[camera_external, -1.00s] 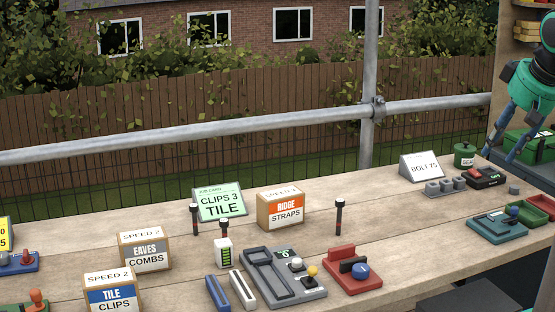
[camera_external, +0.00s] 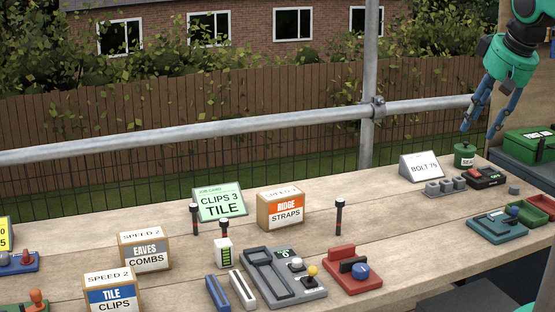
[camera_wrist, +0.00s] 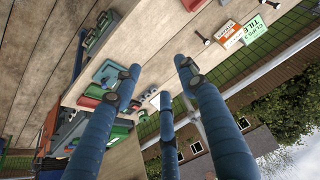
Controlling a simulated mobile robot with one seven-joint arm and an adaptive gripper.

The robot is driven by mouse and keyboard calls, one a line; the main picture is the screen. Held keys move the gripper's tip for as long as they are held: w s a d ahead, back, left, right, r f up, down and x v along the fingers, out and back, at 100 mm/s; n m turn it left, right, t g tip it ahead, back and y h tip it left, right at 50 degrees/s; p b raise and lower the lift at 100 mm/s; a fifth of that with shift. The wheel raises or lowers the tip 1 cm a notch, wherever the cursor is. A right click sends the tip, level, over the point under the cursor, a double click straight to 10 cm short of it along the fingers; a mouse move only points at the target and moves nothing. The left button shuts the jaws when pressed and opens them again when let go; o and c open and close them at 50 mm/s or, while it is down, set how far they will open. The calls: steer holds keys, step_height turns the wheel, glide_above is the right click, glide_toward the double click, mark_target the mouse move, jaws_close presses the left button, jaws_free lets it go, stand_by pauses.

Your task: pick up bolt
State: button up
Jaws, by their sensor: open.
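My gripper (camera_external: 478,133) is open and empty, above the right end of the bench, over the green pot (camera_external: 465,156). In the wrist view its blue fingers (camera_wrist: 160,80) are spread apart. A white card reading "BOLT 75" (camera_external: 422,167) stands on the bench below and left of my gripper. Grey blocks (camera_external: 445,187) sit in a row in front of this card. A small grey piece (camera_external: 514,189) lies farther right. I cannot tell for certain which piece is the bolt. A dark upright pin with a banded top (camera_external: 340,216) stands mid-bench.
A black and red device (camera_external: 488,178) sits beside the grey blocks. A teal tray (camera_external: 497,227) and a green case (camera_external: 530,146) are at the right. A metal rail (camera_external: 250,122) runs behind the bench.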

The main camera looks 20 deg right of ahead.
steer(key=w+a+r+g+p, duration=0.15)
steer(key=w+a, duration=0.25)
steer(key=w, duration=0.4)
steer(key=w+a+r+p, duration=0.3)
steer(key=w+a, duration=0.1)
steer(key=w, duration=0.5)
steer(key=m+g+p, duration=0.2)
steer(key=g+p, duration=0.2)
steer(key=p, duration=0.8)
glide_above(222, 221)
step_height(222, 221, down, 28)
steer(key=shift+w+f, duration=0.1)
steer(key=shift+f, duration=0.15)
step_height(222, 221, down, 8)
steer(key=shift+f, duration=0.2)
